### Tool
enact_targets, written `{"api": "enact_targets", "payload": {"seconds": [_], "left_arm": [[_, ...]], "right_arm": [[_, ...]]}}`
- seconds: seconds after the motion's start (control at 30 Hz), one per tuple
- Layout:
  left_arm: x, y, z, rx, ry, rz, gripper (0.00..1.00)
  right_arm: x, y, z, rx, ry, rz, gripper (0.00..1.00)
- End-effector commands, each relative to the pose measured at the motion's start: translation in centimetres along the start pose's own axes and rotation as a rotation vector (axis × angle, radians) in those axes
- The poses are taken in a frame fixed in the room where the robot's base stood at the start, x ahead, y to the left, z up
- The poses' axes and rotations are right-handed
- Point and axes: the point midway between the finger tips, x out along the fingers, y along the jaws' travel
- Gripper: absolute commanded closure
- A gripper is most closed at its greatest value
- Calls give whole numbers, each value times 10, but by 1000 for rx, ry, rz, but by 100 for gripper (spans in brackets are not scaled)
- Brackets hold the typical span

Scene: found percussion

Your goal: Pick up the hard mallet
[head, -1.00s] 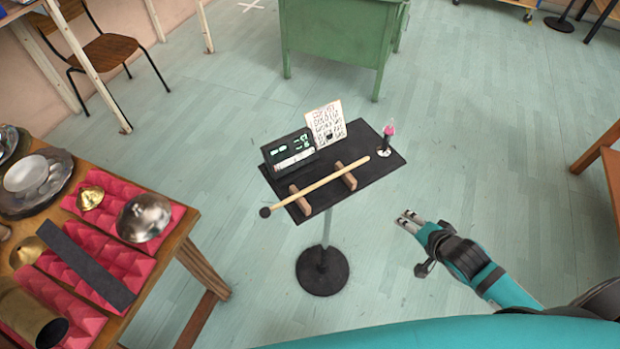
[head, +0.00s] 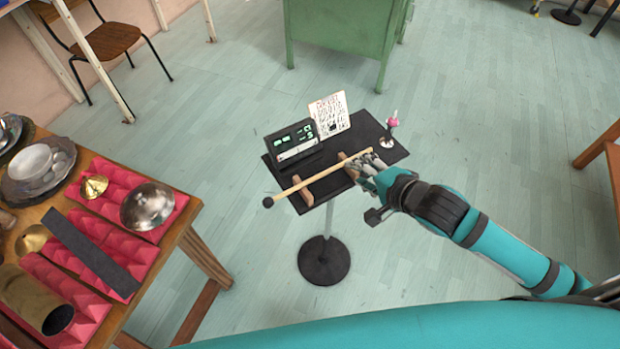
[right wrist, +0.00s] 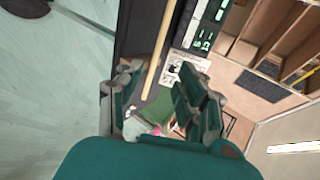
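The mallet (head: 310,182) has a pale wooden shaft and a small dark head at its left end. It lies across two wooden rests (head: 304,191) on a black stand top (head: 330,156). My right gripper (head: 362,162) is at the shaft's right end, over the front right of the stand top. In the right wrist view, the gripper (right wrist: 160,85) has its fingers apart, and the mallet shaft (right wrist: 160,50) runs in between them. I cannot tell whether they touch it. My left gripper is out of view.
A dark device with a lit display (head: 292,142) and a written card (head: 329,113) stand at the back of the stand top. A pink-topped item (head: 392,122) stands at its right corner, close to my gripper. A table with metal percussion (head: 147,206) is at left.

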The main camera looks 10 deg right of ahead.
Motion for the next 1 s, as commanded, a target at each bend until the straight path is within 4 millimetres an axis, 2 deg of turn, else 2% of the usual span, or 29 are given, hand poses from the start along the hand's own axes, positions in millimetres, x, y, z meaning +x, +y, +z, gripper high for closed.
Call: {"api": "enact_targets", "payload": {"seconds": [0.1, 0.27, 0.6, 0.87, 0.9, 1.0], "left_arm": [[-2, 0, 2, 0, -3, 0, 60], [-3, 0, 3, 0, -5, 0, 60], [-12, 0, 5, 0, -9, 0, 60], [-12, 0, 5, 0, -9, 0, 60], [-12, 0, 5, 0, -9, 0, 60], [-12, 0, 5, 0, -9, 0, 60]], "right_arm": [[15, -1, 0, 2, 1, -1, 63], [24, 0, 0, 1, 0, 0, 63], [68, 5, 2, 1, 0, -1, 63], [72, 6, 2, 0, 0, -1, 63], [72, 6, 2, 0, 0, -1, 64], [72, 6, 2, 0, 0, -1, 77]]}}
